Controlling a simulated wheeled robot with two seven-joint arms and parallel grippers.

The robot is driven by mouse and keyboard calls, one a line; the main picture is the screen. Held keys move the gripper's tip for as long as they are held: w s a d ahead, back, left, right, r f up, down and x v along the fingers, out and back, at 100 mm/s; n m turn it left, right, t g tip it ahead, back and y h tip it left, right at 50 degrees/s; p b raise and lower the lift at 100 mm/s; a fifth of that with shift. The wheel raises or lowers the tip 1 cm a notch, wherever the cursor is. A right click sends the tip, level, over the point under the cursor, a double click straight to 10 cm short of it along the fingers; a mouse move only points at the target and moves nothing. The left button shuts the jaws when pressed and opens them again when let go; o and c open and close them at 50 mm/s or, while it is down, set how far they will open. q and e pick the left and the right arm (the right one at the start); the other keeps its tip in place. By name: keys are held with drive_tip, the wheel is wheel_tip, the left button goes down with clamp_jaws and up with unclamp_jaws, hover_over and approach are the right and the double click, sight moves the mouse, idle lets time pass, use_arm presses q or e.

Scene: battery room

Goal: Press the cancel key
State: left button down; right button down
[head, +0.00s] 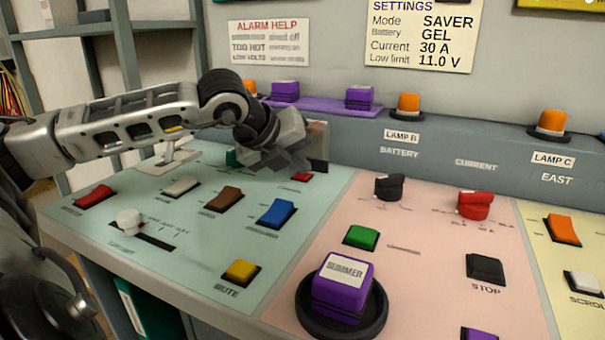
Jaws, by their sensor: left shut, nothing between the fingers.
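No key with a readable cancel label shows. My left gripper (288,155) is shut and empty over the far part of the green panel (140,195). It hides part of a small boxed unit (318,142) behind it. A small red key (302,176) shows just below the fingertips; I cannot tell whether they touch it. Other keys on the green panel are red (95,196), white (182,186), brown (224,199), blue (277,213) and yellow (241,271), the last marked MUTE. My right gripper is not in view.
The pink panel (420,260) holds a large purple SUMMER button (343,288), a green key (361,237), a black STOP key (485,268) and black (389,186) and red (474,204) knobs. Orange lamps (408,105) stand on the rear ledge. A white slider knob (129,221) stands up front left.

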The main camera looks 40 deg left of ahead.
sight(298, 177)
use_arm(q)
drive_tip(key=shift+r+p, duration=0.7)
drive_tip(key=shift+r, duration=0.1)
wheel_tip(298, 177, up, 5)
drive_tip(key=p, duration=0.4)
drive_tip(key=shift+r+p, duration=0.1)
drive_tip(key=shift+p, duration=0.25)
idle(0.6)
